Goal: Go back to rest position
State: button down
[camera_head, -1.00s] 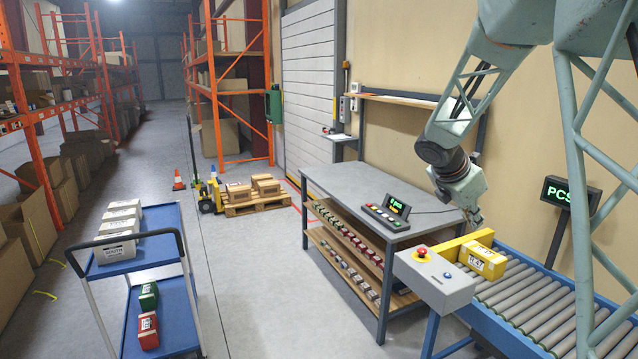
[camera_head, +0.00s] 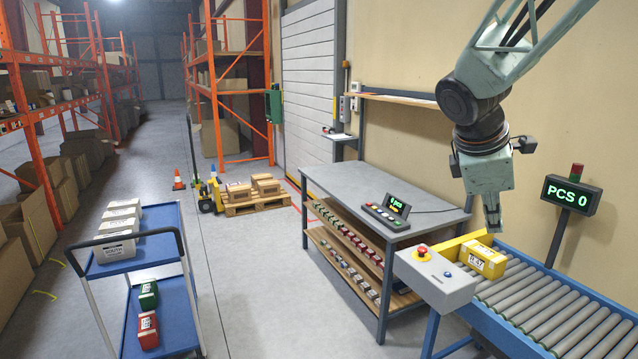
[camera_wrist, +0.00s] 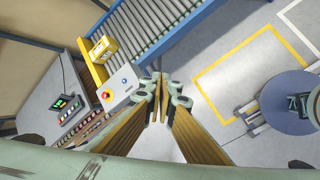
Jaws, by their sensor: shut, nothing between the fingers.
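The same yellow box (camera_wrist: 104,48) shows in the wrist view.
The roller conveyor (camera_head: 560,312) has a control box (camera_head: 436,280) with a red button at its end. A grey workbench (camera_head: 365,195) stands left of it. A blue cart (camera_head: 165,290) with boxes is at the left. A sign (camera_head: 570,195) reads "PCS 0".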

jog(key=s+a+m+y, duration=0.1)
jog(key=s+a+m, duration=0.3)
jog(key=s, duration=0.8)
jog(key=s+a+m+y, duration=0.2)
jog(key=s+a+m, duration=0.3)
jog(key=s, duration=0.7)
jog(key=s+a+m+y, duration=0.2)
jog(key=s+a+m, duration=0.2)
jog(key=s+a, duration=0.4)
jog(key=s+b, duration=0.1)
jog(key=s, duration=0.3)
jog(key=shift+s+f+m, duration=0.35)
jog(key=shift+s+m, duration=0.05)
jog(key=shift+a, duration=0.1)
jog(key=shift+f, duration=0.1)
notch_tip(320, 180, down, 13)
jog(key=b, duration=1.3)
